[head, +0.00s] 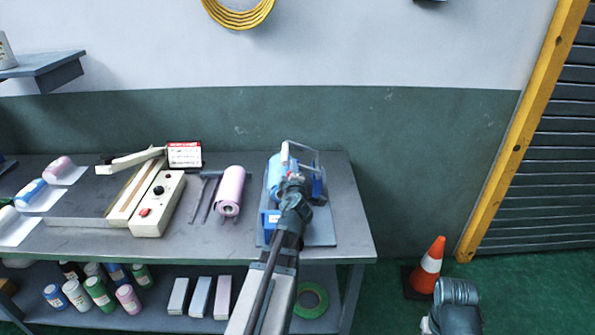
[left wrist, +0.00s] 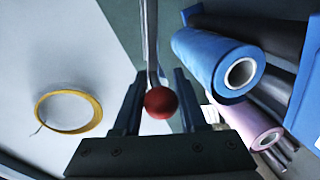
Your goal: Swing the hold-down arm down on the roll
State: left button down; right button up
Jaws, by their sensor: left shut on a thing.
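The hold-down arm (head: 306,148) is a pale metal bar at the back of the blue film stand on the bench. It ends in a red knob (left wrist: 161,103), seen close up in the left wrist view, with its metal rod (left wrist: 151,40) running up from it. My left gripper (head: 293,180) is shut on the hold-down arm near this knob. The blue roll (head: 274,168) is partly hidden by my gripper; it also shows in the left wrist view (left wrist: 213,58), beside the rod and apart from it. My right gripper is not in view.
A pink roll (head: 230,188) lies on the bench left of the stand. A cream sealer with a black knob (head: 159,203) and a red-and-white box (head: 185,154) stand farther left. Bottles and boxes fill the lower shelf. An orange cone (head: 428,265) stands on the floor at right.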

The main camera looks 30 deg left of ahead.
pick_arm(q)
jog(key=shift+s+a+f+n+h+b, duration=0.2)
jog(key=shift+f+n+b, duration=0.25)
jog(key=shift+f+n, duration=0.2)
jog(key=shift+s+a+f+n+h+b, duration=0.1)
jog(key=shift+a+f+n+b, duration=0.1)
jog(key=shift+f+n+b, duration=0.3)
jog(key=shift+f+n, duration=0.1)
jog(key=shift+n, duration=0.15)
jog(key=c, duration=0.5)
grip_release()
